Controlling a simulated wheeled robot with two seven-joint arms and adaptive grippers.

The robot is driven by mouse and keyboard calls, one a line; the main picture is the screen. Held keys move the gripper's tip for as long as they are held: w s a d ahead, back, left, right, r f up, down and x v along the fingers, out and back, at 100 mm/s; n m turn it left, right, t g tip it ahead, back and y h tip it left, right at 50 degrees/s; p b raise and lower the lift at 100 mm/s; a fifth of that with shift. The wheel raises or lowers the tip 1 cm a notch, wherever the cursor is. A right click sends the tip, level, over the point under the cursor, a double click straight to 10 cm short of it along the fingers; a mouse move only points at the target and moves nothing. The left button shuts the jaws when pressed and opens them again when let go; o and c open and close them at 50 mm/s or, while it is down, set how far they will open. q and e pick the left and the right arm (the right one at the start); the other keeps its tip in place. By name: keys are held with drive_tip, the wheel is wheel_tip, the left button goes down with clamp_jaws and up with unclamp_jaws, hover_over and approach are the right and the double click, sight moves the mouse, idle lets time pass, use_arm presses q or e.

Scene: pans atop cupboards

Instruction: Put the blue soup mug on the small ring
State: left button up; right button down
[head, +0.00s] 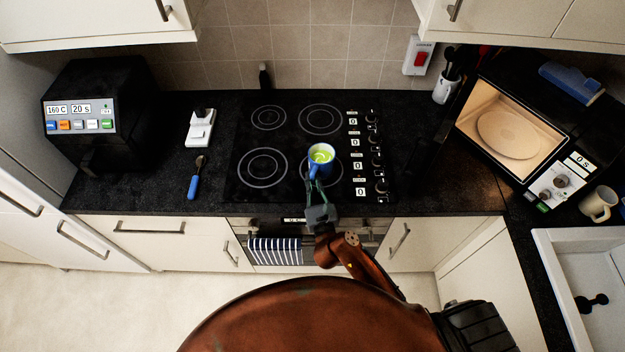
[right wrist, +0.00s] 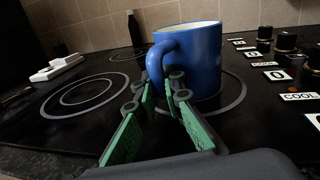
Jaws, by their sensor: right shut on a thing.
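The blue soup mug (head: 319,168) is upright, with green soup showing inside, over the front right ring of the black hob; I cannot tell whether it touches the glass. My right gripper (head: 315,189) is shut on the mug's handle (right wrist: 157,62), on the near side of the mug. The right wrist view shows the mug body (right wrist: 203,60) just beyond the fingers (right wrist: 163,88). The front right ring (right wrist: 240,93) is partly hidden by the mug. The back left ring (head: 269,118) looks the smallest and is bare. My left gripper is not in view.
The front left ring (head: 262,168) and back right ring (head: 320,119) are bare. Knobs (head: 376,160) line the hob's right side. A dark bottle (head: 264,77) stands behind it. A blue-handled spoon (head: 194,183) lies to the left. An open microwave (head: 510,135) stands right.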

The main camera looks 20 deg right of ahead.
drive_tip(key=shift+r, duration=0.15)
drive_tip(key=c, duration=2)
unclamp_jaws()
drive_tip(key=shift+s+a+b, duration=0.15)
drive_tip(key=shift+s, duration=1.85)
drive_tip(key=shift+s+a+b, duration=0.15)
drive_tip(key=shift+s+a, duration=0.05)
drive_tip(key=shift+s, duration=1.8)
drive_tip(key=shift+s+a+b, duration=0.15)
drive_tip(key=shift+s, duration=1.85)
